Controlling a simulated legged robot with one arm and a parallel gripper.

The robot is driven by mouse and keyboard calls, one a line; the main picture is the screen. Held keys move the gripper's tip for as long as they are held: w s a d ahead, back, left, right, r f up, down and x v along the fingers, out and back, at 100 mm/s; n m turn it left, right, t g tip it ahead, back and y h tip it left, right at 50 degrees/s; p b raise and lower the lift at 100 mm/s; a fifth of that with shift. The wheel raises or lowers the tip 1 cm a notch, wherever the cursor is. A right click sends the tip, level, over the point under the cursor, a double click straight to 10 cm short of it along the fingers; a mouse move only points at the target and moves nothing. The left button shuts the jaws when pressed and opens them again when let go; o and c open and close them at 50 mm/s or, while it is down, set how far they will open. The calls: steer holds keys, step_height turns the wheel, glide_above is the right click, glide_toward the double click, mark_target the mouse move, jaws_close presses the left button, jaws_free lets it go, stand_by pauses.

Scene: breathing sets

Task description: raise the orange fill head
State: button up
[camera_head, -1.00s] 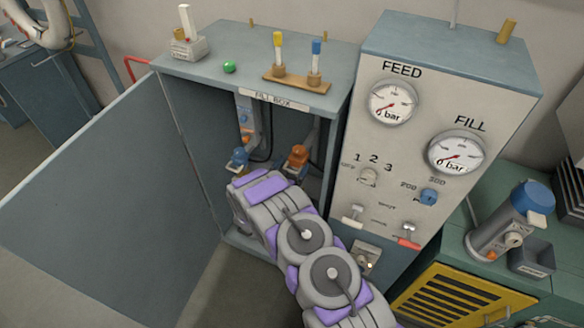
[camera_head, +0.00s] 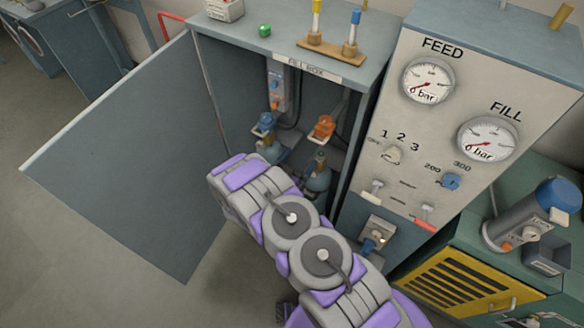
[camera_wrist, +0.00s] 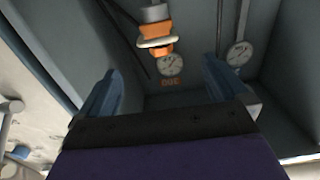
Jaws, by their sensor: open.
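The orange fill head (camera_head: 322,127) is inside the open fill box, on the right side. A dark cylinder with a greenish top (camera_head: 318,178) stands below it, partly hidden by my arm. In the wrist view an orange-and-white fitting (camera_wrist: 156,36), seemingly the fill head, shows beyond the fingers and a little above the gap between them. My gripper (camera_wrist: 160,70) is open and empty, with its two blue fingers spread wide and apart from the fitting. In the head view my arm reaches the front of the box, and my fingers cannot be made out.
A blue head (camera_head: 264,122) is beside the orange one, to its left. The open door (camera_head: 120,150) spreads left of the box. The gauge panel (camera_head: 440,125) stands to the right. A green ball (camera_head: 264,30) and a wooden rack (camera_head: 335,50) are on the box top.

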steer(key=v, duration=0.4)
steer(key=shift+s+a, duration=0.1)
steer(key=shift+s, duration=0.05)
stand_by(0.4)
steer(key=w+a+r+g+y, duration=0.4)
steer(key=w+a+r+y, duration=0.2)
steer(key=a+r+y, duration=0.15)
steer(key=s+r+n+g+y, duration=0.4)
steer(key=s+r, duration=0.4)
steer(key=r, duration=0.4)
steer(key=s+d+r+n+g, duration=0.1)
steer(key=s+d+r, duration=0.3)
steer(key=s, duration=0.8)
steer(key=s+d+r+n+g, duration=0.1)
steer(key=s+d+r+g, duration=0.3)
steer(key=s, duration=0.9)
steer(key=s+d+r+n+g, duration=0.1)
steer(key=s+d+r+g, duration=0.2)
steer(key=s+d, duration=0.6)
steer(key=s+r+h, duration=0.1)
steer(key=s, duration=0.3)
steer(key=shift+s+d+r, duration=0.2)
steer(key=shift+r, duration=0.05)
